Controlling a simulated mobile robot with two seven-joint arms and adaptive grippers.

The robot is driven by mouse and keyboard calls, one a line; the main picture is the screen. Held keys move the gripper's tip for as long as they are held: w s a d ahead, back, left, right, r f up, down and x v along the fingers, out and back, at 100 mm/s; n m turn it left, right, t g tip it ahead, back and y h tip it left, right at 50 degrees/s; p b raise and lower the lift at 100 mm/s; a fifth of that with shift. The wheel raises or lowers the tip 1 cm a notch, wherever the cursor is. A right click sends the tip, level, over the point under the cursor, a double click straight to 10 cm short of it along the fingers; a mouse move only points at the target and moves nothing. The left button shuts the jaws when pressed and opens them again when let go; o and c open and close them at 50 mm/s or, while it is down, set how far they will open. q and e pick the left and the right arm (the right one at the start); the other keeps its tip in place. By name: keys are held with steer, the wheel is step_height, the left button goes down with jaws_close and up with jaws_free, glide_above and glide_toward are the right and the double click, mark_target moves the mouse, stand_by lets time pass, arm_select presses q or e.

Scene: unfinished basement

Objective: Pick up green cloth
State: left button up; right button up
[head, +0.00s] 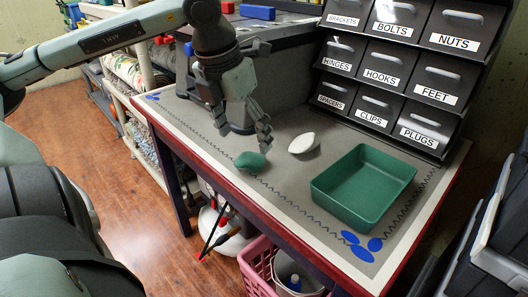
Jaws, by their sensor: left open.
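A small crumpled green cloth (250,161) lies on the worktable (215,160), near its front edge. My left gripper (244,139) is open, its fingers pointing down just above and behind the cloth. It holds nothing, and the fingertips look close to the cloth; I cannot tell whether they touch it. My right gripper is not in view.
A white rounded item (302,143) lies to the right of the cloth. A green tray (340,200) stands farther right, looking empty. Labelled drawers (390,62) rise at the back. A pink basket (262,268) is below the table's front edge.

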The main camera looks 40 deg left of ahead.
mark_target(249, 156)
arm_select(q)
step_height(249, 156, down, 2)
steer(key=x, duration=0.5)
steer(key=shift+w+a, duration=0.15)
steer(key=shift+w, duration=0.15)
steer(key=c, duration=1)
